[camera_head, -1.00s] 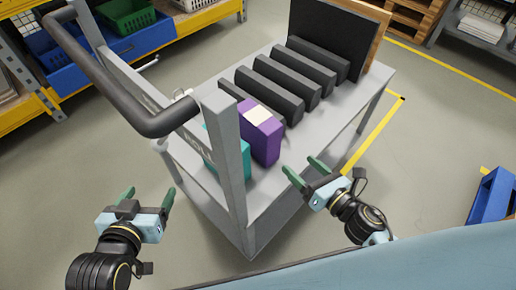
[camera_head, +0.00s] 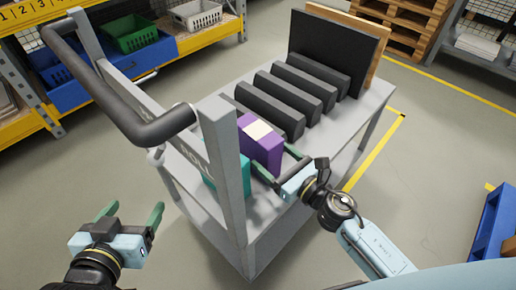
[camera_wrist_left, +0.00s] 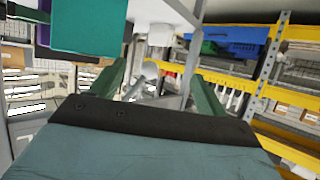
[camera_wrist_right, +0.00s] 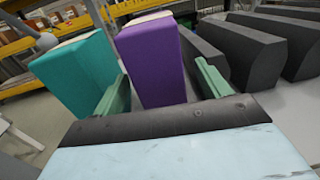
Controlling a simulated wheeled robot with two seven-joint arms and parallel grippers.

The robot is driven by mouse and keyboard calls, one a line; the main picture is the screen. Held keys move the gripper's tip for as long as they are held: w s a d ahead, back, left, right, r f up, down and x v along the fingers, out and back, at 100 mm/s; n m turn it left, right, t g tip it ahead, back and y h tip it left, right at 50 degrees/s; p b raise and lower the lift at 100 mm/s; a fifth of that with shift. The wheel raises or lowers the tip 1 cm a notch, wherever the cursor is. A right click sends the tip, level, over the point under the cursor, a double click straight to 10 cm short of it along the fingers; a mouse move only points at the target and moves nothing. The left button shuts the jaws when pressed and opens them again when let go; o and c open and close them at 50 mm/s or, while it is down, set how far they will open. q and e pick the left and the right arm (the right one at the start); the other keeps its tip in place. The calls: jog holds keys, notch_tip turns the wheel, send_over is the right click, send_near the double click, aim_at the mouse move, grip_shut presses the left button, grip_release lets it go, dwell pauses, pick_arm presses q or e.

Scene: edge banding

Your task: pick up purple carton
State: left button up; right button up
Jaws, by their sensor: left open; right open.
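The purple carton (camera_head: 264,152) stands upright on the grey cart, with a pale label on its top. My right gripper (camera_head: 273,163) is open at its near side. In the right wrist view the purple carton (camera_wrist_right: 152,66) stands ahead between the two green fingers (camera_wrist_right: 162,88), with the left finger between it and the teal carton; I cannot tell if they touch. My left gripper (camera_head: 134,210) is open and empty, left of the cart and away from the carton. The left wrist view shows mainly a teal carton (camera_wrist_left: 88,26) at upper left.
The teal carton (camera_head: 209,172) stands left of the purple one, partly behind the cart's grey post (camera_head: 228,180). Several dark blocks (camera_head: 290,97) stand in a row behind it. A thick dark handle (camera_head: 95,85) rises at the cart's left.

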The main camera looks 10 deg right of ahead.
jog(key=x, duration=0.4)
jog(key=shift+w+a+f, duration=0.15)
jog(key=shift+w+a, duration=0.05)
pick_arm(q)
jog(key=shift+w+d+r+t, duration=0.2)
jog(key=shift+r+t, duration=0.1)
jog(key=shift+r, duration=0.1)
jog(key=shift+w+d+r+t, duration=0.2)
jog(key=shift+r+t, duration=0.1)
jog(key=shift+r, duration=0.1)
pick_arm(e)
jog(key=c, duration=1.2)
jog(key=shift+c, duration=0.2)
pick_arm(q)
jog(key=shift+a+f, duration=0.1)
